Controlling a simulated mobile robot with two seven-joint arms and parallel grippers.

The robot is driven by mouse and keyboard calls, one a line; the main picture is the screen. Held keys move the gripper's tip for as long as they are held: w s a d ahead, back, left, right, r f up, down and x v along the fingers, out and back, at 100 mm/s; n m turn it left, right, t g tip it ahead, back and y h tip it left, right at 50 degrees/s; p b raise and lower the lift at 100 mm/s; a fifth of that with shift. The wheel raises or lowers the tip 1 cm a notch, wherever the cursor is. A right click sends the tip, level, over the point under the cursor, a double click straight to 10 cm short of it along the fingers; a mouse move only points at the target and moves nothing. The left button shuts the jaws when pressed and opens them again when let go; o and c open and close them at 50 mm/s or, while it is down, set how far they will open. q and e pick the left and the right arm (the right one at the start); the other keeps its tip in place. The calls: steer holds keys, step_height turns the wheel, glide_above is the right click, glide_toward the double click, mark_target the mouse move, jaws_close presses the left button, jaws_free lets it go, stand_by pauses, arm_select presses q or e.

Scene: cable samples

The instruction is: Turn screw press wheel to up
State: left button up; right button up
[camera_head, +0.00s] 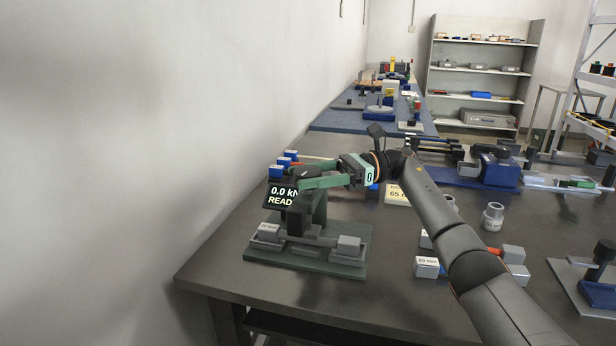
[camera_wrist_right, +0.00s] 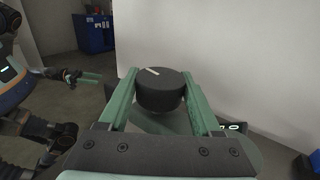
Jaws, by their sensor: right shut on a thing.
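The screw press (camera_head: 302,215) stands on a green base plate near the left end of the dark table. Its black round wheel (camera_wrist_right: 160,91) sits on top and has a white mark on its upper face, slanting toward the far left in the right wrist view. My right gripper (camera_head: 300,177) reaches in from the right with its green fingers on either side of the wheel, shut on it. The fingers hide much of the wheel in the head view. My left gripper (camera_wrist_right: 88,77) shows small at the left of the right wrist view, away from the press; its opening is unclear.
A display (camera_head: 283,195) beside the press reads "0.0 kN" and "READ", partly covered. Blue-ended blocks (camera_head: 277,171) lie behind it. Grey blocks (camera_head: 427,267) and a metal cylinder (camera_head: 493,216) stand to the right. A white wall is close on the left. The front table area is clear.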

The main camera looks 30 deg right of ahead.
stand_by(0.3)
steer(key=o, duration=1.4)
steer(key=shift+c, duration=0.2)
arm_select(q)
steer(key=shift+r, duration=0.1)
steer(key=shift+d, duration=0.1)
